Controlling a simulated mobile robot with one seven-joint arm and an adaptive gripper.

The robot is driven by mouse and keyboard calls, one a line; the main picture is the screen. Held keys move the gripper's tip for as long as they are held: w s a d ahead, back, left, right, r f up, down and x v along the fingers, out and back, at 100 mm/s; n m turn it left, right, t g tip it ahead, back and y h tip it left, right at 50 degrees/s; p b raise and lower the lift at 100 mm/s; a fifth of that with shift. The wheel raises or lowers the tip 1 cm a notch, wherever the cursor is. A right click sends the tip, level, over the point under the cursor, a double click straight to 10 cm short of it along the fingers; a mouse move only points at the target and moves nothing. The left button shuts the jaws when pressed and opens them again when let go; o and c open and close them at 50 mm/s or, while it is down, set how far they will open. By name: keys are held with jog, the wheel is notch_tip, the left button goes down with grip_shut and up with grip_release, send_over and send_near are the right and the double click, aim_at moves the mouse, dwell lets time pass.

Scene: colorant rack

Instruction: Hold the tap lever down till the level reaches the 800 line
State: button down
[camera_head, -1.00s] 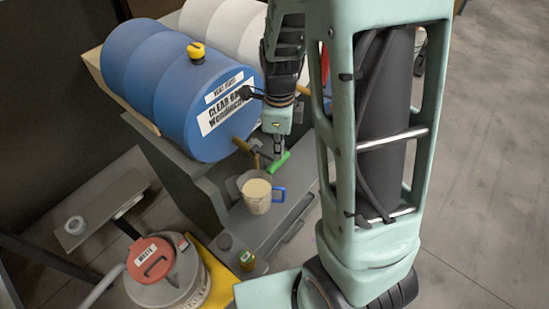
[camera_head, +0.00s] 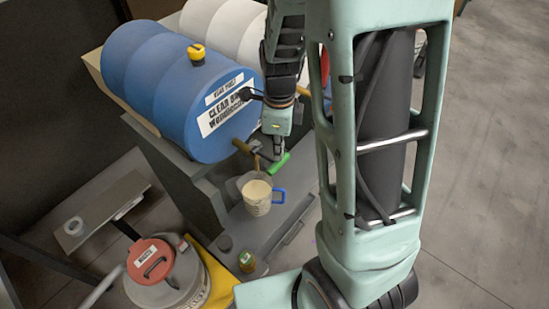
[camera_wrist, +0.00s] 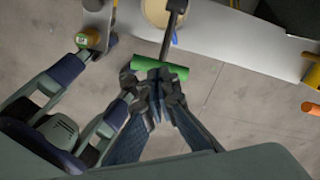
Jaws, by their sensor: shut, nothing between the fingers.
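The blue drum (camera_head: 180,90) has a brass tap (camera_head: 242,146) low on its front. The tap's green lever (camera_head: 278,164) also shows in the wrist view (camera_wrist: 185,70). My gripper (camera_head: 278,153) is shut and empty, its fingertips (camera_wrist: 158,76) at the lever and apparently touching it. A clear jug (camera_head: 257,195) with a blue handle (camera_head: 280,196) stands under the tap, holding cream-coloured liquid. A thin tan strip between tap and jug looks like a running stream. The jug's marks are too small to read, so I cannot tell the level against the 800 line.
A white drum (camera_head: 226,28) lies behind the blue one. A small can (camera_head: 247,260) stands on the grey stand near the jug. A lidded waste bin (camera_head: 160,275) stands at the lower left. The floor at the right is open.

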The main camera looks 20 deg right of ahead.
aim_at(278, 162)
jog(key=shift+f, duration=0.25)
jog(key=shift+f+b, duration=1.25)
jog(key=shift+f, duration=0.3)
jog(key=shift+r, duration=0.1)
notch_tip(278, 162, up, 3)
jog(key=p, duration=0.3)
jog(key=shift+r+p, duration=0.2)
jog(key=shift+p, duration=0.1)
notch_tip(278, 162, up, 5)
jog(key=p, duration=0.5)
jog(key=shift+r, duration=0.1)
dwell(0.6)
